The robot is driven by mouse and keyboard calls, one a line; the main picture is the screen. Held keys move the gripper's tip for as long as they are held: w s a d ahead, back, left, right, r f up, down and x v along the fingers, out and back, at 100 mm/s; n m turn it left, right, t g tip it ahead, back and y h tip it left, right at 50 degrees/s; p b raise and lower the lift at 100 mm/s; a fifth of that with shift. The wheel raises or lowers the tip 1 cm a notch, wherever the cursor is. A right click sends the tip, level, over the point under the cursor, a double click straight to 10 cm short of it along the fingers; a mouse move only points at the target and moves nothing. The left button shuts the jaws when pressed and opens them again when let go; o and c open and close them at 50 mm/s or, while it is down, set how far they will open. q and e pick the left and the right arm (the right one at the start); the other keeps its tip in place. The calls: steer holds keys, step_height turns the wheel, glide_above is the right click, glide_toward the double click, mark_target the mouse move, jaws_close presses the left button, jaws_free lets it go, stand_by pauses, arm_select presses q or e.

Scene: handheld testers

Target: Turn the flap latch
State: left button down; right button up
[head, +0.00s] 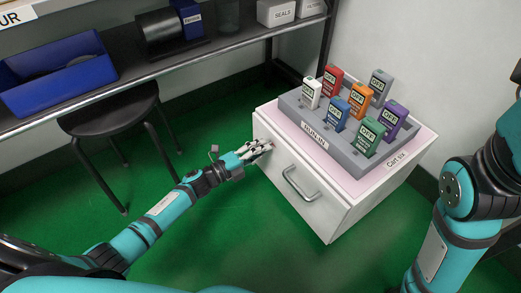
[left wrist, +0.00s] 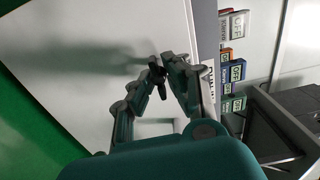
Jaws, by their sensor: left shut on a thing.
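The flap latch (left wrist: 157,72) is a small dark piece on the white front of the cart (head: 305,205), seen in the left wrist view. My left gripper (head: 268,146) reaches the upper left of that front in the head view. In the left wrist view my left gripper (left wrist: 162,80) has its fingertips closed around the latch. The fingers partly cover the latch, so its exact angle is hard to tell. My right arm shows at the right of the head view, but its gripper is out of frame.
A bar handle (head: 299,185) sticks out of the cart front, right of my left gripper. A grey rack (head: 345,155) with several coloured testers stands on the cart top. A black stool (head: 108,110) and a shelf with a blue bin (head: 60,75) are left.

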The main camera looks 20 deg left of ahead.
stand_by(0.3)
arm_select(q)
steer(key=c, duration=1.4)
jaws_free()
steer(key=v, duration=1.2)
